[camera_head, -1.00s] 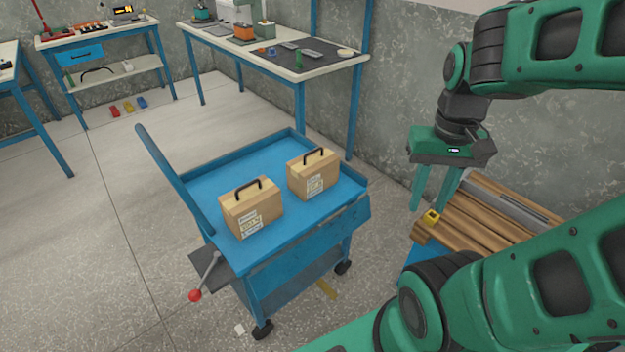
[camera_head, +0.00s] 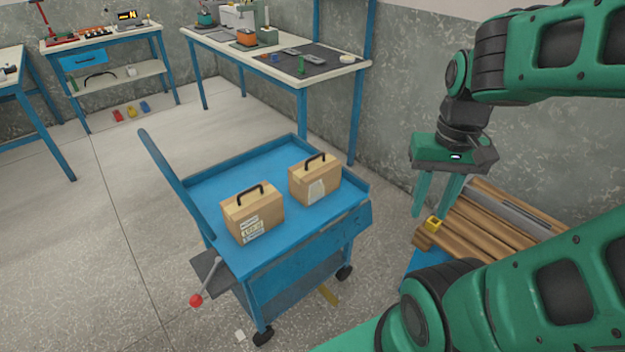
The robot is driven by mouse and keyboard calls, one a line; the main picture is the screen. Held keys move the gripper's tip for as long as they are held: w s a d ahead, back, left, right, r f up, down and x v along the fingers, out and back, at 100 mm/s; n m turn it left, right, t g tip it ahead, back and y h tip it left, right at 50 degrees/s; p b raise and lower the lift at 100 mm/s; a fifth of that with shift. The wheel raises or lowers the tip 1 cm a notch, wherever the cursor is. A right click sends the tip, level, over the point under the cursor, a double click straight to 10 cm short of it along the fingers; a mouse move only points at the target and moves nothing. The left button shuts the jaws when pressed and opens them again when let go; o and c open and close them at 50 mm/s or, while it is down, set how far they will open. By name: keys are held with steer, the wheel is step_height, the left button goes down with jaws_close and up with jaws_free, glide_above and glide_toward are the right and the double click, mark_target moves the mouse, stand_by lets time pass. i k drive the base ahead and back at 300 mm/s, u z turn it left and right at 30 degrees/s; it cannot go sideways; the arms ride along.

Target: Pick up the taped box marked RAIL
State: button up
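Two cardboard boxes with dark top handles stand upright, apart, on the blue cart (camera_head: 292,228). The left box (camera_head: 237,217) has a white label with print on its front, too small to read. The right box (camera_head: 326,181) has a pale patch on its front with no legible print. I cannot tell which box is marked RAIL, and tape is not clear on either. My gripper (camera_head: 431,213) hangs at the right, pointing down, its two green fingers apart with nothing between them. It is well to the right of both boxes, beyond the cart.
Wooden planks (camera_head: 480,228) and a small yellow object (camera_head: 434,224) lie under my gripper. The cart has a raised rim, a blue push handle (camera_head: 168,180) and a red-knobbed lever (camera_head: 196,300). A workbench (camera_head: 345,68) stands behind. The floor left of the cart is clear.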

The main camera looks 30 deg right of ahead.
mark_target(311, 180)
steer(key=z, duration=0.35)
steer(key=k, duration=1.05)
steer(key=u, duration=0.7)
steer(key=i, duration=1.5)
